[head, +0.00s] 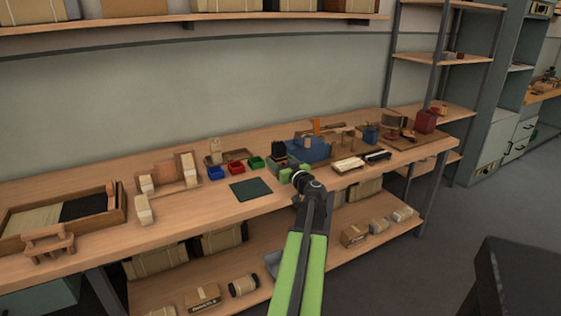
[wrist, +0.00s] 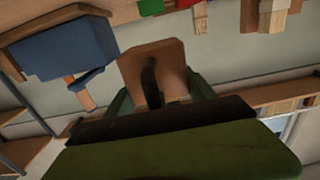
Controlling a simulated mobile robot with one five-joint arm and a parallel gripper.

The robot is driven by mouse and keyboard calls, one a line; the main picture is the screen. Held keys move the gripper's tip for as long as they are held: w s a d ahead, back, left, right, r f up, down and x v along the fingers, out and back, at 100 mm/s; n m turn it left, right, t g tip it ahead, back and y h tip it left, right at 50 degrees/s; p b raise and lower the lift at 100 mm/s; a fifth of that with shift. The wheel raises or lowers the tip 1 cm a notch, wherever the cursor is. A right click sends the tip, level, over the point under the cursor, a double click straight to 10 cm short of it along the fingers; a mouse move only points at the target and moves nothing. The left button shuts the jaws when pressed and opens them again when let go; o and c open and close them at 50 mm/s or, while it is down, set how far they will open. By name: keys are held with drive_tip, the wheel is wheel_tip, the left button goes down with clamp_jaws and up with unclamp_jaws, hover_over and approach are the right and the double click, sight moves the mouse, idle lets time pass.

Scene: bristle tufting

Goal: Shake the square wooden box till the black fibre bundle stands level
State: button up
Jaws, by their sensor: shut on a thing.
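My gripper (head: 279,163) is over the bench near its front middle. In the wrist view its green fingers (wrist: 160,98) are closed on the sides of a square wooden box (wrist: 172,55). A dark curved strip (wrist: 151,82) shows against the box; I cannot tell for certain whether it is the fibre bundle. In the head view the black fibre bundle (head: 278,148) appears as a small dark block at the gripper's end. Whether its fibres are level is too small to tell. The box is mostly hidden there by my gripper.
A blue fixture (head: 308,150) stands close at right of my gripper. A wooden tray (head: 20,215) is at far left. Bare bench lies left of the mat.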

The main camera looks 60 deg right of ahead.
sight(281, 154)
wheel_tip(281, 154, up, 4)
drive_tip(key=p, duration=0.3)
drive_tip(key=shift+f, duration=0.15)
wheel_tip(281, 154, down, 4)
drive_tip(key=b, duration=0.4)
drive_tip(key=shift+f, duration=0.1)
drive_tip(key=shift+r+p, duration=2.05)
drive_tip(key=shift+r, duration=0.1)
drive_tip(key=shift+f+b, duration=0.3)
